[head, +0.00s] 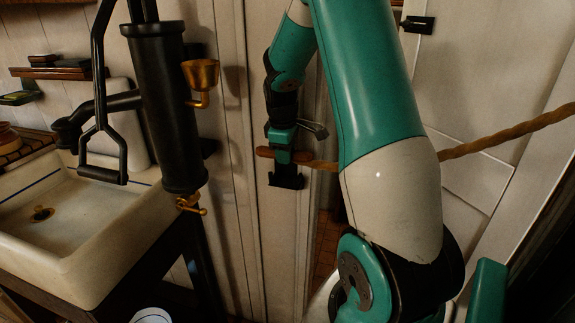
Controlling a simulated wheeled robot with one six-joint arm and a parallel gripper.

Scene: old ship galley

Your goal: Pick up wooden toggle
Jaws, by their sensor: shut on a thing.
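The wooden toggle (265,152) is a short reddish-brown rod lying roughly level in front of the pale panelled wall. My gripper (284,163) is shut around its middle, and the toggle's ends stick out on both sides. A thick tan rope (508,132) shows close to the toggle's right end, passes behind my arm and rises to the right edge. Whether the rope is tied to the toggle is too small to tell.
A black hand pump (160,100) with a brass cup (201,76) stands left of my gripper. A pale sink (75,235) is at the far left. A dark metal lever handle (314,130) is just right of the gripper. A white door (495,70) is behind my arm.

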